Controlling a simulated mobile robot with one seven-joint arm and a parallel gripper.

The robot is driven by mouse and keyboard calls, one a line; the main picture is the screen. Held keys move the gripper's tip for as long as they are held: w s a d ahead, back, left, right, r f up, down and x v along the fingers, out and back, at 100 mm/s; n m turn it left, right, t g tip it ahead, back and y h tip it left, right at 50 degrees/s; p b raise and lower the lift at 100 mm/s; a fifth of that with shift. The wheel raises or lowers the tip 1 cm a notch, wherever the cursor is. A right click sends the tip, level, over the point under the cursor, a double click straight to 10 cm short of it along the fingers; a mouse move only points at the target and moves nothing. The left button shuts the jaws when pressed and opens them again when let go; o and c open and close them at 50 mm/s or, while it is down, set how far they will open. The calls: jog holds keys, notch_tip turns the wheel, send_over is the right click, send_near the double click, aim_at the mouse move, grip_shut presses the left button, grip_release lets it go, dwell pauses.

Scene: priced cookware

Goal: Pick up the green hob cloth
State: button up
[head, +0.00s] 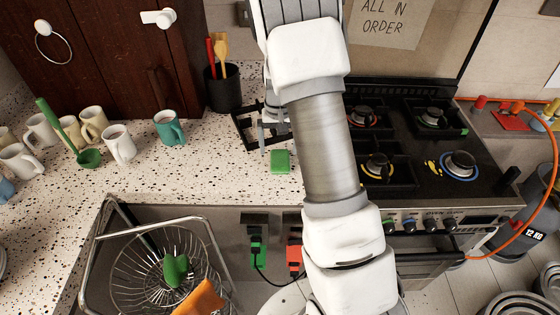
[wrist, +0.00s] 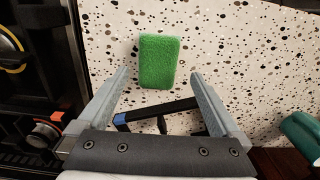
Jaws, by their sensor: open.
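The green hob cloth (head: 280,161) is a small, flat rectangle lying on the speckled worktop, just left of the hob. In the wrist view the cloth (wrist: 158,60) lies just beyond my fingertips, roughly centred between them. My gripper (wrist: 160,80) is open and empty, with its fingers spread wider than the cloth. In the head view my gripper (head: 272,127) is partly hidden behind my arm, over the worktop behind the cloth. I cannot tell its exact height above the surface.
A black pan support (head: 247,139) lies on the worktop near the cloth; its bar (wrist: 160,111) crosses between my fingers in the wrist view. A teal mug (head: 168,128) and several cream mugs stand left. The black hob (head: 400,185) is right. A wire basket (head: 125,245) is at front left.

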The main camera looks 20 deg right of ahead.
aim_at(280, 158)
notch_tip(280, 158, down, 5)
jog(key=shift+d, duration=0.15)
jog(key=c, duration=1.3)
